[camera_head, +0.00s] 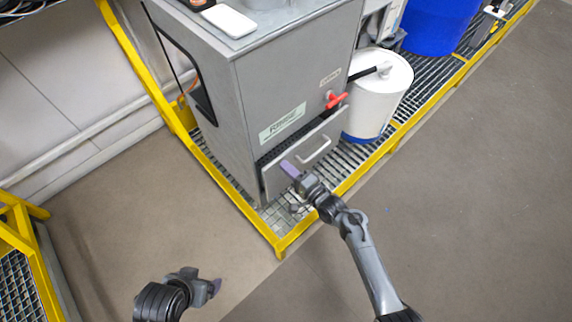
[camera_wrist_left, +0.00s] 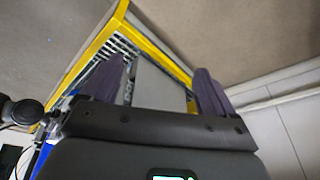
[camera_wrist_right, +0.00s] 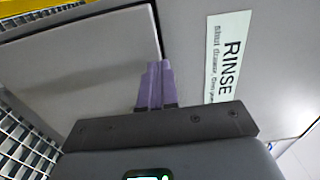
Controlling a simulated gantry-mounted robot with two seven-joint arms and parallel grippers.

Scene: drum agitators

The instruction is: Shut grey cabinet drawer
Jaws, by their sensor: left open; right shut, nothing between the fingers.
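The grey cabinet (camera_head: 290,85) stands on a grated platform. Its drawer (camera_head: 305,157) is low on the front face, with a light bar handle (camera_head: 313,151); a dark gap along its top edge shows it is not flush. My left gripper (camera_head: 216,287) is open and empty, low over the floor, away from the cabinet.
A yellow rail (camera_head: 283,243) edges the grating. A white drum (camera_head: 378,95) stands right of the cabinet, with a blue drum (camera_head: 438,25) behind. A red valve handle (camera_head: 337,100) sticks out above the drawer. The floor (camera_head: 470,180) at right is clear.

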